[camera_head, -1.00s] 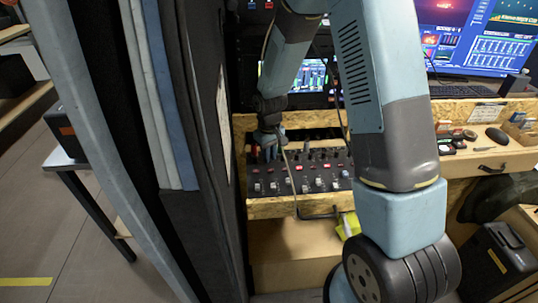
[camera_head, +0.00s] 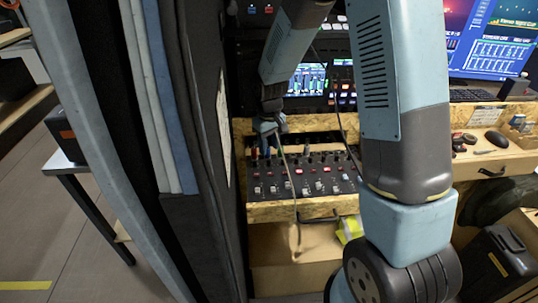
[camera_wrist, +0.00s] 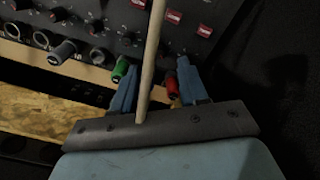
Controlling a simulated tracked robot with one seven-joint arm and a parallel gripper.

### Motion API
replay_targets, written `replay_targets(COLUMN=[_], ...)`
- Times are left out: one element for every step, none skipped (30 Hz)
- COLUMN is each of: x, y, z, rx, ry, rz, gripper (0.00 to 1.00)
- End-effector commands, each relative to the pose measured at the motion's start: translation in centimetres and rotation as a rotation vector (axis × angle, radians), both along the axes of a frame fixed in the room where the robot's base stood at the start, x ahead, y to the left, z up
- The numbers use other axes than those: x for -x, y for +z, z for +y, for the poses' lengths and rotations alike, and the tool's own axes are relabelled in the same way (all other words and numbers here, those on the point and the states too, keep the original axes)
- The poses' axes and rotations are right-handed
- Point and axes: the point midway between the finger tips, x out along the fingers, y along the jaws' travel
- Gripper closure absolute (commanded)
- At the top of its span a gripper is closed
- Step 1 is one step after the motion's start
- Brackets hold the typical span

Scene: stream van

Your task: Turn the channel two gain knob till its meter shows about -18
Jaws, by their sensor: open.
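The mixer panel (camera_head: 312,178) is dark, with rows of knobs and small lit buttons, in a chipboard desk. My gripper (camera_head: 268,142) is over its back left part. In the wrist view my gripper (camera_wrist: 157,68) is open, its two blue fingers apart near the panel's edge. A green-capped plug or knob (camera_wrist: 120,69) is beside the left finger and a red one (camera_wrist: 171,84) is by the right finger. Several small knobs (camera_wrist: 130,38) are beyond. I cannot tell which is channel two's gain. A lit screen (camera_head: 308,78) shows level bars, too small to read.
A thin pale rod or cable (camera_wrist: 152,50) crosses in front of the fingers. A dark curtain or wall (camera_head: 212,200) stands close on the left. The desk (camera_head: 465,160) at right holds small items and a mouse (camera_head: 497,138).

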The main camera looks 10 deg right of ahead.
Motion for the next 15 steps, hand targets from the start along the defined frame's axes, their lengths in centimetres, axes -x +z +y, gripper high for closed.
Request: replay_targets(x=[-0.1, -0.1, -0.1, -0.1, -0.1, -0.1, -0.1, -0.1, -0.1, -0.1, -0.1, -0.1, -0.1, 0.0, 0.0], y=[1.2, 1.7, 2.5, 3.1, 3.6, 4.3, 4.8, 5.3, 5.8, 6.2, 6.5, 6.9, 7.1, 7.3, 7.5], z=[0.0, 0.0, 0.0, 0.0, 0.0, 0.0, 0.0, 0.0, 0.0, 0.0, 0.0, 0.0, 0.0, 0.0, 0.0], rx=[-0.002, -0.001, -0.001, -0.001, -0.001, -0.001, -0.001, -0.001, -0.001, -0.001, 0.000, -0.001, 0.000, 0.000, 0.000], ry=[-0.001, -0.001, -0.001, -0.001, -0.001, -0.001, -0.001, 0.000, 0.000, 0.000, 0.000, 0.000, 0.000, 0.000, 0.000], rz=[-0.005, -0.004, -0.004, -0.004, -0.003, -0.003, -0.003, -0.003, -0.003, -0.002, -0.002, -0.002, -0.001, 0.000, 0.001], gripper=[0.57, 0.57, 0.57, 0.57, 0.57, 0.57, 0.57, 0.57, 0.57, 0.57, 0.57, 0.57, 0.57, 0.57, 0.57])
